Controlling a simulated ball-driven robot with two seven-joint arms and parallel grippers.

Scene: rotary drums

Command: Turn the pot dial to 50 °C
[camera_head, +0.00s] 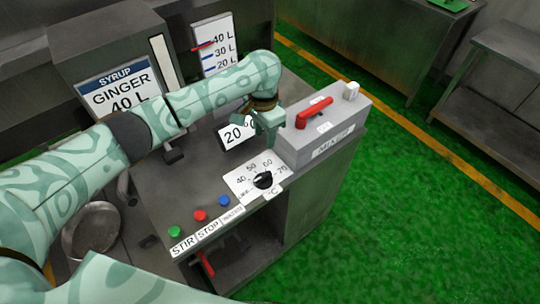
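The pot dial is a black knob (263,180) on a white scale plate (240,184) marked 40, 50, 60 and 70, with °C below. Its pointer is too small to read for certain. My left gripper (268,124) hangs above and behind the dial, apart from it, beside the grey mixer box. Its fingers are small and partly merge with the background, so their opening cannot be told. A white sign reading 20 (235,132) stands behind the dial, its right end partly covered by the gripper. My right gripper is not in view.
The grey mixer box (322,130) with a red lever (314,112) stands right of the dial. Green (174,231), red (199,215) and blue (224,201) buttons line the front left. The syrup tank (115,88) and level gauge (212,47) stand behind.

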